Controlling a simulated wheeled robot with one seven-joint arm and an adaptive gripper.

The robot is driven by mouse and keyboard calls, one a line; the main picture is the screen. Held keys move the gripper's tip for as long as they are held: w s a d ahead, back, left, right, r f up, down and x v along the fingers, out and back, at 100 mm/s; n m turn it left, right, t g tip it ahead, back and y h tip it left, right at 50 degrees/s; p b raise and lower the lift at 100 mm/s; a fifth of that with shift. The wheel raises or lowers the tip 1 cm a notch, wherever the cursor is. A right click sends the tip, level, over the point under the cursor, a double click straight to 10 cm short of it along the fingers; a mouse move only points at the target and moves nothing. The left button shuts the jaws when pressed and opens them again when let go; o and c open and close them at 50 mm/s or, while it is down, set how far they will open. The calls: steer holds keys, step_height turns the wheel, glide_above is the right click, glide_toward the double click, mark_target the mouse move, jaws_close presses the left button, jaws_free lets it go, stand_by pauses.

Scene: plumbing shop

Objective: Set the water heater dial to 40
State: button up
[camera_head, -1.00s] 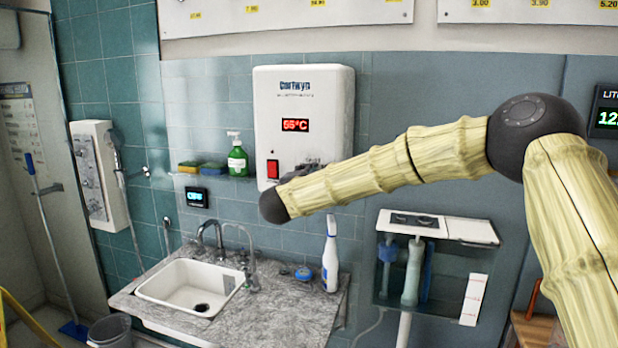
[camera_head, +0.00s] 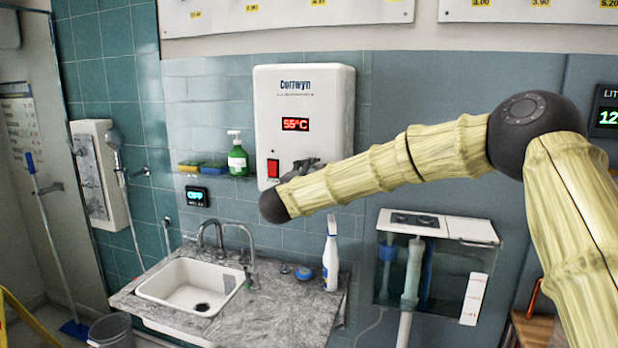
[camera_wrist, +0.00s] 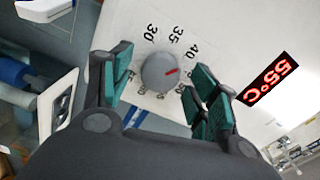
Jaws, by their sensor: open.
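The white water heater (camera_head: 330,95) hangs on the tiled wall, and its red display (camera_head: 295,125) reads 55°C. In the wrist view the display (camera_wrist: 268,80) appears at the right, turned on its side. The round grey dial (camera_wrist: 160,73) with a red pointer mark sits on the heater's white face, ringed by numbers including 30, 35 and 40. My gripper (camera_wrist: 158,85) is open, with its green-padded fingers on either side of the dial; I cannot tell whether they touch it. In the head view my gripper (camera_head: 298,168) is at the heater's lower part, and my arm hides the dial.
A red switch (camera_head: 273,168) is left of my gripper on the heater. Below are a sink (camera_head: 165,290) with taps and a white spray bottle (camera_head: 331,255). A green soap bottle (camera_head: 238,160) stands on a small shelf to the left. A glass-fronted cistern (camera_head: 385,285) is at the right.

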steer(key=v, duration=1.2)
